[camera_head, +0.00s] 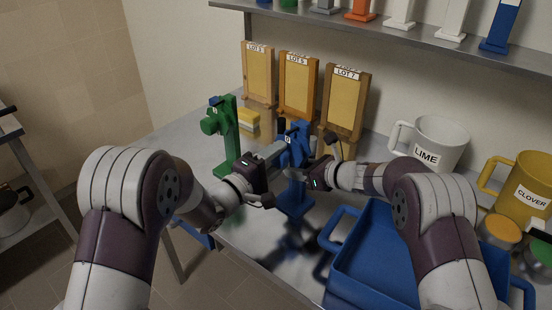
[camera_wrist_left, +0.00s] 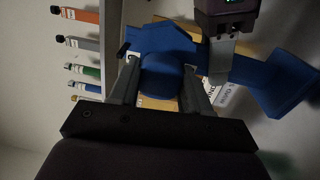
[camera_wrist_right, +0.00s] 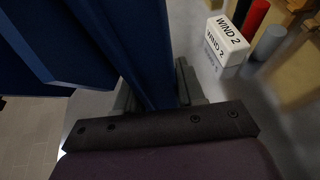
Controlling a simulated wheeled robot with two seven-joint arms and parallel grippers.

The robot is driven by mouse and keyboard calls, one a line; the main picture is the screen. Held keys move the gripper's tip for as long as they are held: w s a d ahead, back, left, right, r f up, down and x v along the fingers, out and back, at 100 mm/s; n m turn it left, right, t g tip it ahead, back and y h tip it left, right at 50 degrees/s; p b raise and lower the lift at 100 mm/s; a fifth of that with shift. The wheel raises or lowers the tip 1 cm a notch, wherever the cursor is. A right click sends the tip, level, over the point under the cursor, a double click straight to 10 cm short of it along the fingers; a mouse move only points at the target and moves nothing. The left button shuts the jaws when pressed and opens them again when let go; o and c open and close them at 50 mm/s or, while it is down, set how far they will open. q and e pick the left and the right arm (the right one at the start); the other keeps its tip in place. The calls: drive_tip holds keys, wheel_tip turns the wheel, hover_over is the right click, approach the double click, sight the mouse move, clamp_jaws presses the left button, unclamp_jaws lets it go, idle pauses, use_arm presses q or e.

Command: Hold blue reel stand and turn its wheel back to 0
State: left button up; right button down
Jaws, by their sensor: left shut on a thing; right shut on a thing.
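The blue reel stand (camera_head: 294,201) stands on the metal table in front of the wooden frames, with its upper part largely behind my grippers. My left gripper (camera_head: 279,150) is shut on its wheel. In the left wrist view the rounded blue wheel (camera_wrist_left: 162,78) sits between the two fingers. My right gripper (camera_head: 306,168) is shut on the stand's upright post, which also shows in the right wrist view (camera_wrist_right: 135,45). A small white label shows near the stand's top, but its marks are too small to read.
A green reel stand (camera_head: 228,143) stands close on the left. A blue tray (camera_head: 375,250) lies at the right front. LIME (camera_head: 440,140) and CLOVER (camera_head: 525,185) mugs stand at the right. Wooden frames (camera_head: 345,100) line the back beneath a shelf (camera_head: 400,38).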

use_arm(q)
drive_tip(key=o, duration=1)
drive_tip(key=v, duration=1.2)
use_arm(e)
drive_tip(key=c, duration=0.6)
unclamp_jaws()
drive_tip(key=shift+d, duration=0.1)
